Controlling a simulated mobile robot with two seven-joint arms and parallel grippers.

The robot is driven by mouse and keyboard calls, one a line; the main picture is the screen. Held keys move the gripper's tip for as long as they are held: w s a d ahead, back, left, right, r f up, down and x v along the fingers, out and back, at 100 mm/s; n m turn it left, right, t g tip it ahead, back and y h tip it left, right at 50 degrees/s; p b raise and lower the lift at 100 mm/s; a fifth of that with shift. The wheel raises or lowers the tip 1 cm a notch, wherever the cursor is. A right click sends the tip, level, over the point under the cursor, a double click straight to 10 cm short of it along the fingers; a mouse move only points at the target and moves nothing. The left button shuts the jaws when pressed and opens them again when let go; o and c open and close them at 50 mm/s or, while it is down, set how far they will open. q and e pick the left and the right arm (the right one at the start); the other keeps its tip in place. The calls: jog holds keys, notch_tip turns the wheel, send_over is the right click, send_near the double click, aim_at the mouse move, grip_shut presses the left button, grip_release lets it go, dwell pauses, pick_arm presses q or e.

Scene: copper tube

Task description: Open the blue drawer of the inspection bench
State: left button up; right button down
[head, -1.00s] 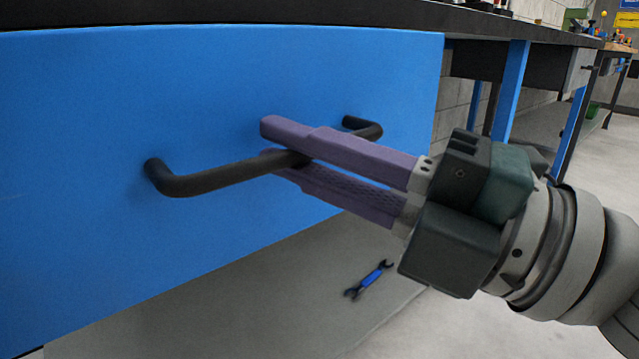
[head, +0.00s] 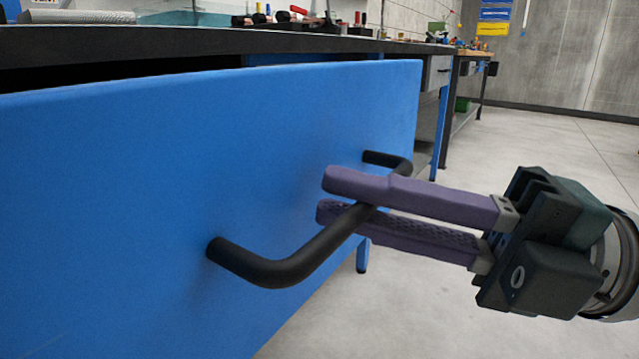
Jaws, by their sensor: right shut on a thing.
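The blue drawer (head: 110,170) fills the left of the head view. A dark gap shows between its top edge and the bench top, so the drawer front stands out from the bench. Its black bar handle (head: 275,270) runs across the front. My right gripper (head: 342,198) comes in from the right. Its two purple fingers are shut on the handle bar, one above and one below it, toward the bar's far end. My left gripper is not in view.
The inspection bench's dark top (head: 200,42) runs along above the drawer, with tools and small items on it. A blue bench leg (head: 440,125) stands beyond the drawer. Pale floor (head: 540,140) to the right is open.

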jog(key=shift+s+d, duration=0.15)
jog(key=shift+d, duration=0.05)
jog(key=c, duration=0.9)
grip_release()
jog(key=shift+d+f, duration=0.1)
jog(key=shift+d, duration=0.2)
jog(key=v, duration=0.9)
jog(key=shift+s+d, duration=0.1)
jog(key=shift+d, duration=0.05)
